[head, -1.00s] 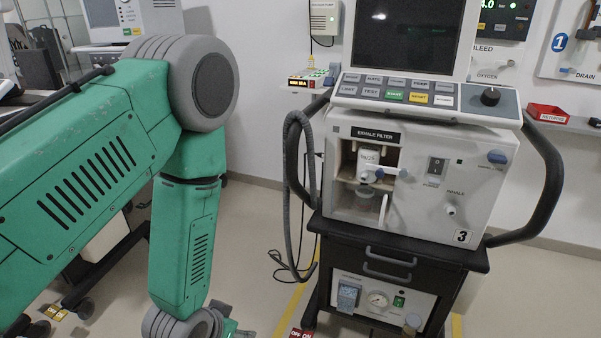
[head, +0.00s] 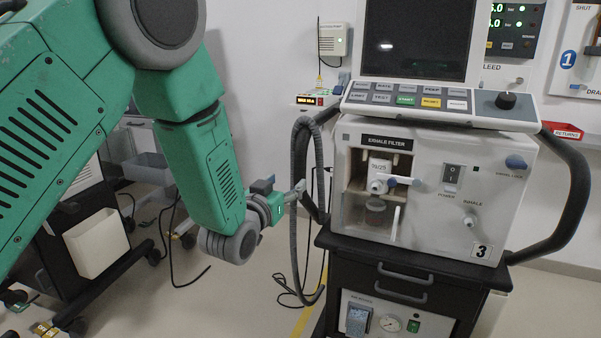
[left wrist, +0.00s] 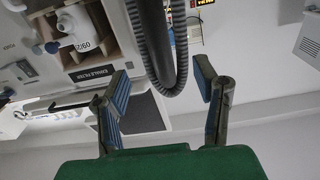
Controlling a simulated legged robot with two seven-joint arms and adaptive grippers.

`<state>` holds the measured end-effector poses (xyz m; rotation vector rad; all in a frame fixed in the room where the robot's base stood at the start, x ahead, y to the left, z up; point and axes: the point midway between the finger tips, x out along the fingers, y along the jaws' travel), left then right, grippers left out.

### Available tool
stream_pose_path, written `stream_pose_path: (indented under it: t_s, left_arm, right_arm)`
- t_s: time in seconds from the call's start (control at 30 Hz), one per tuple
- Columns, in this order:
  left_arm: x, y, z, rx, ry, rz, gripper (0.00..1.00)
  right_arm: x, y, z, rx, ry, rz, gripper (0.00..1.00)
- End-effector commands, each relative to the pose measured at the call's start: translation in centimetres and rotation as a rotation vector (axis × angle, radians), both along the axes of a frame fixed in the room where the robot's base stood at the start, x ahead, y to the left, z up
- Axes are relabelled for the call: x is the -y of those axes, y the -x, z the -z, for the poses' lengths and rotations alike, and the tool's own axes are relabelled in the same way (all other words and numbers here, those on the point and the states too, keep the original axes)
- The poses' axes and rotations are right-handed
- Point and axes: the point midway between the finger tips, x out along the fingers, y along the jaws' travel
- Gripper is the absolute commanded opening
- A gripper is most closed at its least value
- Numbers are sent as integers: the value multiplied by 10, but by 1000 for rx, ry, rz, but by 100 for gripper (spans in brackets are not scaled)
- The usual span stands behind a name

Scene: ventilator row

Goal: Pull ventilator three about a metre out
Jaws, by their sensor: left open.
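Ventilator three (head: 440,200) is a white unit marked 3 on a black drawer cart (head: 345,258), with a screen and key panel on top. A black curved side handle (head: 568,195) is on its right. Another is on its left, partly behind a grey corrugated hose (head: 297,240). My left gripper (head: 300,188) is open at the hose and left handle. In the left wrist view its spread fingers (left wrist: 160,82) have the hose (left wrist: 180,50) and a dark bar beside it between them, with no clear grip on either. My right gripper is not in view.
An exhale filter bay (head: 375,185) is open on the ventilator's front. Wall units and a red returns tray (head: 562,131) are behind. Another wheeled cart (head: 95,220) stands at left. Loose cables hang near the hose. The floor (head: 225,300) in front is mostly clear.

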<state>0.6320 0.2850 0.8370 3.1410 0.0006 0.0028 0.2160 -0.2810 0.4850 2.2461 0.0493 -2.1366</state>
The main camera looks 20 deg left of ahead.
Motion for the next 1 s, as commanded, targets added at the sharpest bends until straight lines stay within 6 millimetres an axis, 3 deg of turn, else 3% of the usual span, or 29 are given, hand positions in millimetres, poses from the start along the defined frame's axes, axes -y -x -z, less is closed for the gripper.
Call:
stream_pose_path:
  t_s: [0.6,1.0]
  left_arm:
    - [0,-73,1,-1,0,1,55]
    - [0,-91,1,-2,0,0,55]
  right_arm:
    - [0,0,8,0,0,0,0]
    - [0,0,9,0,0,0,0]
